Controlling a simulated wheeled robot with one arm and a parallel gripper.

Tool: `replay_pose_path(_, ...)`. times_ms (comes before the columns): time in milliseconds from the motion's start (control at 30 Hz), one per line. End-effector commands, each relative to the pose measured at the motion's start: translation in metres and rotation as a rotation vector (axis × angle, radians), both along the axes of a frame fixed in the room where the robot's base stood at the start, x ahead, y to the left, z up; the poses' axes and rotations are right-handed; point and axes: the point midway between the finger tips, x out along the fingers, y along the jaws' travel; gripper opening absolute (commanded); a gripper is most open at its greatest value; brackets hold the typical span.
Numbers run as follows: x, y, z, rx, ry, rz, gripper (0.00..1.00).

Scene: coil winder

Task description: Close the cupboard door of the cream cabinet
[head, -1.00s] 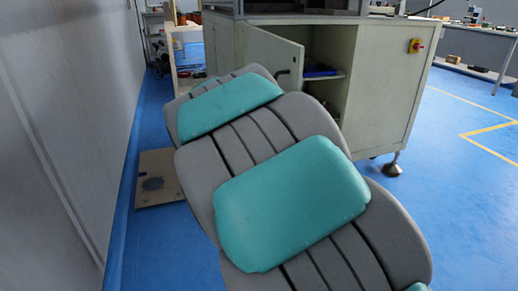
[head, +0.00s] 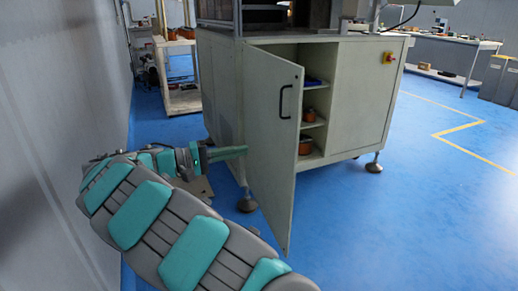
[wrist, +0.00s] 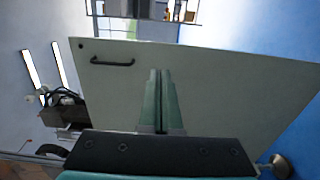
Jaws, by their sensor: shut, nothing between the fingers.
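The cream cabinet (head: 352,95) stands ahead with its cupboard door (head: 270,150) swung open toward me, showing shelves inside. The door has a black bar handle (head: 286,102) near its free edge; the handle also shows in the wrist view (wrist: 112,62). My gripper (head: 240,151) is at the left, outer side of the door, pointing at its face near the hinge side. In the wrist view my gripper's green fingers (wrist: 159,75) are together and empty, in front of the door's face (wrist: 220,90). I cannot tell whether the fingertips touch the door.
Inside the cabinet are shelves with orange-brown items (head: 306,145) and a blue item (head: 313,82). A grey wall (head: 60,120) runs along the left. The blue floor (head: 420,200) is clear at the right. A workbench (head: 445,55) stands at the back right.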

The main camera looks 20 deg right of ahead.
Motion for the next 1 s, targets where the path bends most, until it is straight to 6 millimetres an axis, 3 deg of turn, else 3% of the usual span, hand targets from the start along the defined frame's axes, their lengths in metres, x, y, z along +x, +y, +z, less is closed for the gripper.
replay_pose_path(600, -0.006, -0.111, 0.000, 0.001, 0.003, -0.005, 0.00)
replay_pose_path(800, -0.006, -0.128, 0.000, 0.003, 0.002, -0.002, 0.00)
replay_pose_path(1000, -0.006, -0.132, -0.001, 0.003, 0.001, -0.001, 0.00)
